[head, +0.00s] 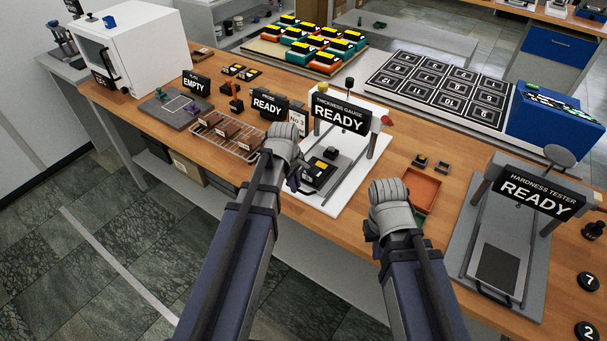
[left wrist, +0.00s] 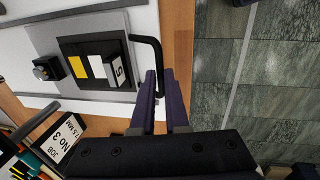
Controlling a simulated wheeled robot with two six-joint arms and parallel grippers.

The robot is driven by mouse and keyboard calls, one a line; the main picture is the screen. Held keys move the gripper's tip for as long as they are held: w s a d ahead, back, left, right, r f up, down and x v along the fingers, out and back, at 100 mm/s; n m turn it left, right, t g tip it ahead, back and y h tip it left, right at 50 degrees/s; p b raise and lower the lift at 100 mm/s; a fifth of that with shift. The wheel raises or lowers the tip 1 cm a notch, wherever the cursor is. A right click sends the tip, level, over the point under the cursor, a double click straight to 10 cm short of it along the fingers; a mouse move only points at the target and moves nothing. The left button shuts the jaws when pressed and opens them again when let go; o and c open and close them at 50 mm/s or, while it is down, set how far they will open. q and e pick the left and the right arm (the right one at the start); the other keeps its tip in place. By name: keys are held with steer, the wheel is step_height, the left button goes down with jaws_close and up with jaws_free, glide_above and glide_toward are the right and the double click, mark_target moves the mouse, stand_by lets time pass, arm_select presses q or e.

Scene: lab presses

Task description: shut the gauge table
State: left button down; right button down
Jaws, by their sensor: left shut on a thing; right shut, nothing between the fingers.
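The thickness gauge (head: 345,106) is a white stand with a dark sign reading READY. Its grey sliding table (head: 341,160) is out at the front and also shows in the left wrist view (left wrist: 44,42). A dark block with yellow and white labels (left wrist: 97,68) lies on it, also in the head view (head: 318,170). The table's black bar handle (left wrist: 156,52) sticks out at its front edge. My left gripper (left wrist: 165,88) is shut on this handle, also in the head view (head: 296,181). My right gripper (head: 376,230) is shut and empty above the front edge; its fingertips are mostly hidden.
A wire rack with brown pieces (head: 225,135) and a READY sign (head: 267,104) stand left of the gauge. An orange tray (head: 421,187) lies right of it, before the hardness tester (head: 535,190). A numbered board (head: 438,85) lies behind.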

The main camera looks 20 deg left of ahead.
arm_select(q)
steer(key=shift+s+a, duration=0.2)
steer(key=shift+s, duration=0.4)
steer(key=shift+s+a, duration=0.15)
steer(key=shift+s, duration=0.45)
steer(key=c, duration=0.9)
jaws_free()
steer(key=shift+s+a, duration=0.1)
steer(key=r+p, duration=0.5)
steer(key=s+r+p, duration=0.1)
steer(key=r+p, duration=0.1)
steer(key=shift+s+a+r+p, duration=0.1)
steer(key=shift+a+r+p, duration=0.1)
steer(key=shift+r+p, duration=0.2)
steer(key=shift+f, duration=0.1)
